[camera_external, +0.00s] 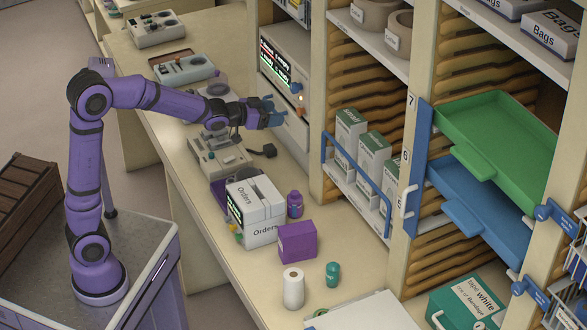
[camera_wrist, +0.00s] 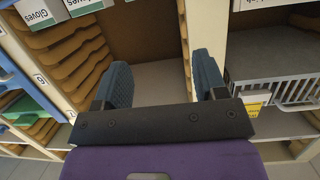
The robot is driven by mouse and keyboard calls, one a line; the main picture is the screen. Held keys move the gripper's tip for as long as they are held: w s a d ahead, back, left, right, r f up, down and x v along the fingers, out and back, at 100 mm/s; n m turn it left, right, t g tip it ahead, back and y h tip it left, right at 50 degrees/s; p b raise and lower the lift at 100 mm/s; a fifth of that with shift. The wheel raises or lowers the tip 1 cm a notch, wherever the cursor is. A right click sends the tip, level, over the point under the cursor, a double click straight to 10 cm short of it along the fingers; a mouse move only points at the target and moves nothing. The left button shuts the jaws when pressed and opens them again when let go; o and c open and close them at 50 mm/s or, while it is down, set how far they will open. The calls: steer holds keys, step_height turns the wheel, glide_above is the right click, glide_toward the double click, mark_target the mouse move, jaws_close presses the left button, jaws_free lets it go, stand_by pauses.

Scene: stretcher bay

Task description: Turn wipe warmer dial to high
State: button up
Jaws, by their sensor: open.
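The wipe warmer appears to be the pale unit (camera_external: 284,45) with a lit red and green display in the shelf bay in the external view. A small blue knob (camera_external: 296,87), likely its dial, sits low on its front, with a small orange spot just below it. The dial's setting is too small to read. My gripper (camera_external: 279,108) is just below and left of the knob, with a visible gap. In the wrist view my gripper (camera_wrist: 163,80) is open, with nothing between its two blue fingers. The dial cannot be made out in that view.
Below my forearm, grey devices (camera_external: 222,155) stand on the bench. An Orders box (camera_external: 262,236), a purple bottle (camera_external: 295,204) and a purple box (camera_external: 297,242) stand nearer. Right of the unit is a shelf post (camera_external: 318,90).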

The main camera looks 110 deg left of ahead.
steer(key=s+a+f+y, duration=0.1)
steer(key=s+a, duration=0.1)
steer(key=a, duration=0.3)
steer(key=s+a+f, duration=0.2)
steer(key=a, duration=0.3)
steer(key=t+y, duration=0.1)
steer(key=t, duration=0.1)
glide_toward(292, 88)
steer(key=shift+n, duration=0.3)
steer(key=x, duration=1)
steer(key=shift+w+a, duration=0.15)
steer(key=shift+a, duration=0.25)
steer(key=shift+c, duration=0.2)
steer(key=c, duration=0.8)
